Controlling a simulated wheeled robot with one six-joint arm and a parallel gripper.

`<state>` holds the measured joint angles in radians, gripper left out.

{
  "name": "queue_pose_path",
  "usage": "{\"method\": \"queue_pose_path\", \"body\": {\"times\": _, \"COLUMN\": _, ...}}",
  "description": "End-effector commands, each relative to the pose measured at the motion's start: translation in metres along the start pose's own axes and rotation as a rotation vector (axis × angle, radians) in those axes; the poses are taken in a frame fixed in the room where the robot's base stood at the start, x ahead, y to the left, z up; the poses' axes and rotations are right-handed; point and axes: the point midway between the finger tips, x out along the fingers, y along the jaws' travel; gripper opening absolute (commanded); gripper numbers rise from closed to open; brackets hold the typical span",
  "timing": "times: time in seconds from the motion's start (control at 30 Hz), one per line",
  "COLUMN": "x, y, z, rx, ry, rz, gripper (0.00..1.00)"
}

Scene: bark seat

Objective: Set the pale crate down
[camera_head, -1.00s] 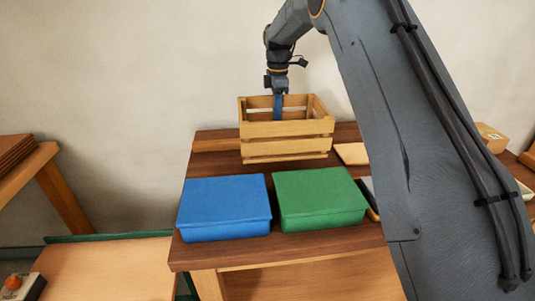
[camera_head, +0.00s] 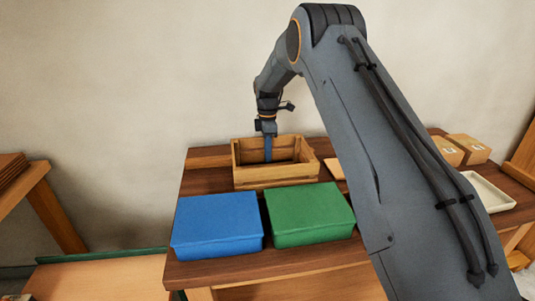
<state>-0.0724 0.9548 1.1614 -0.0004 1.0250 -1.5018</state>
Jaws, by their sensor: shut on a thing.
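The pale crate (camera_head: 278,175) is a slatted wooden box with an open top, level, at the back of the dark wooden table behind two lidded boxes. My gripper (camera_head: 268,158) points straight down at its far side, with the blue finger part reaching below the rim. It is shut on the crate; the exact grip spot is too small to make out. The crate's underside is at or just over the table top, and its lower front edge is partly behind the lidded boxes, so I cannot tell whether it touches.
A blue lidded box (camera_head: 217,225) and a green lidded box (camera_head: 310,215) stand in front of the crate. The dark table (camera_head: 205,179) has bare wood left of the crate. Small cartons (camera_head: 467,149) and a white tray (camera_head: 488,192) are at the right, beyond my arm.

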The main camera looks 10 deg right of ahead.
Motion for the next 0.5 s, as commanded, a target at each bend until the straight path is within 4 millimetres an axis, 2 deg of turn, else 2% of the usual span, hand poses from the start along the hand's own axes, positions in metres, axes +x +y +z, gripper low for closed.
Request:
{"method": "queue_pose_path", "body": {"times": 0.13, "x": 0.0018, "y": 0.0003, "z": 0.0, "rx": 0.0, "ry": 0.0, "rz": 0.0, "gripper": 0.0}}
{"method": "queue_pose_path", "body": {"times": 0.2, "x": 0.0027, "y": -0.0001, "z": 0.0, "rx": 0.0, "ry": 0.0, "rz": -0.001, "gripper": 0.16}}
{"method": "queue_pose_path", "body": {"times": 0.5, "x": 0.0013, "y": -0.0001, "z": 0.0, "rx": 0.0, "ry": 0.0, "rz": 0.0, "gripper": 0.16}}
